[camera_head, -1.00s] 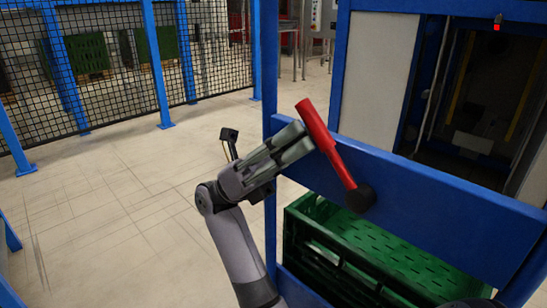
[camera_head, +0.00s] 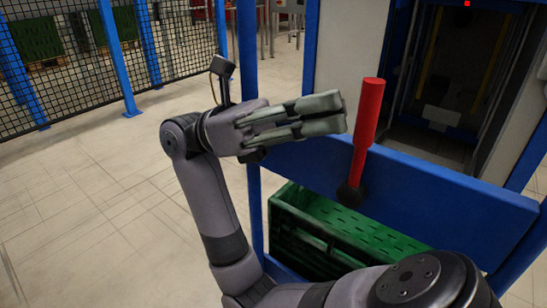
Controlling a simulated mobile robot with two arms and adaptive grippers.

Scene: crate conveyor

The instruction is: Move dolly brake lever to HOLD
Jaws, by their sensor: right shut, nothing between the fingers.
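The dolly brake lever (camera_head: 366,125) is a red handle on a dark round pivot at the front of the blue crossbar (camera_head: 430,190). It stands near upright, its top leaning slightly to the right. My right gripper (camera_head: 342,112) is shut and empty, with its grey fingers pointing right. The fingertips are just left of the red handle at mid height; I cannot tell whether they touch it. No HOLD marking is readable. My left gripper is not in view.
A green crate (camera_head: 330,228) sits below the crossbar inside the blue frame. A blue post (camera_head: 248,100) stands behind my right gripper. A grey panel (camera_head: 347,70) and a dark opening lie behind the lever. The floor at the left is clear up to the mesh fence (camera_head: 70,60).

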